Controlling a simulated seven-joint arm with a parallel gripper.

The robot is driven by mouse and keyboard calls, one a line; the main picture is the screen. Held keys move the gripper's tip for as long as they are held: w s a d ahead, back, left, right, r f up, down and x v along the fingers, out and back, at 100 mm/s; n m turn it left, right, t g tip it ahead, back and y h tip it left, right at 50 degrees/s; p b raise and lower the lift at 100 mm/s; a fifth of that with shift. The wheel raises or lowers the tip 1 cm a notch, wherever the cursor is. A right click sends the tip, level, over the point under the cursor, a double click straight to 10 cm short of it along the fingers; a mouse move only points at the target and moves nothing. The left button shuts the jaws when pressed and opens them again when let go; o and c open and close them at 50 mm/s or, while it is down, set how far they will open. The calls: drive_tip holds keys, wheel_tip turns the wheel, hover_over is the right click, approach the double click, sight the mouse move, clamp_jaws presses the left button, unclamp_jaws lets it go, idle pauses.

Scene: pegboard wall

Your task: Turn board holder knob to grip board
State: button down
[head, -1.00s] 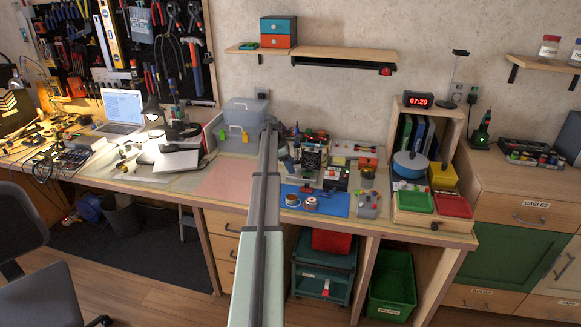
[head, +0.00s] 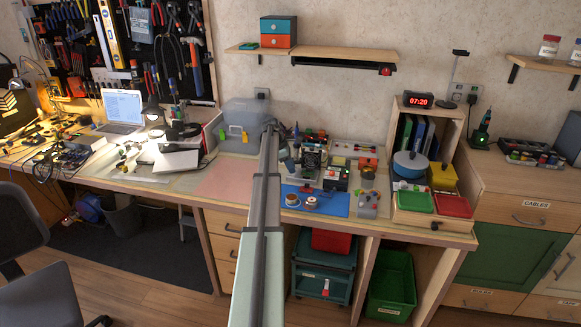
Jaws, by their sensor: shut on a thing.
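My gripper (head: 289,165) is small in the head view, at the far end of my arm, low over the bench behind the blue mat. It is shut at the left side of the board holder (head: 311,160), a dark upright unit with a board in it. The board holder knob is hidden or too small to make out between the fingers. I cannot tell from this view how far the knob is turned or whether the holder's jaws touch the board.
A blue mat (head: 334,204) with two small round items lies in front. A pink mat (head: 226,180) and a lidded grey bin (head: 245,115) are left. A shelf (head: 343,60) hangs above.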

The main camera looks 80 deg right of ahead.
drive_tip(key=shift+d+m, duration=0.1)
drive_tip(key=shift+m, duration=0.2)
drive_tip(key=m+y, duration=0.1)
drive_tip(key=m, duration=0.1)
drive_tip(key=m+y, duration=0.1)
drive_tip(key=m, duration=0.1)
drive_tip(key=shift+d+m, duration=0.2)
drive_tip(key=shift+m, duration=0.1)
drive_tip(key=m+y, duration=0.1)
drive_tip(key=m, duration=0.1)
drive_tip(key=m+y, duration=0.1)
drive_tip(key=m, duration=0.2)
drive_tip(key=shift+d+t, duration=0.15)
drive_tip(key=shift+t, duration=0.25)
drive_tip(key=m, duration=0.3)
drive_tip(key=m+t+y, duration=0.1)
drive_tip(key=m, duration=0.1)
drive_tip(key=shift+s+d+m+t, duration=0.1)
drive_tip(key=shift+s+m+t, duration=0.1)
drive_tip(key=shift+m+t, duration=0.15)
drive_tip(key=shift+s+m+t+y, duration=0.15)
drive_tip(key=shift+m+t, duration=0.25)
drive_tip(key=shift+m, duration=0.8)
drive_tip(key=shift+m+t+y, duration=0.15)
drive_tip(key=shift+m+t, duration=0.2)
drive_tip(key=shift+m, duration=0.8)
drive_tip(key=c, duration=0.9)
unclamp_jaws()
drive_tip(key=shift+c, duration=0.2)
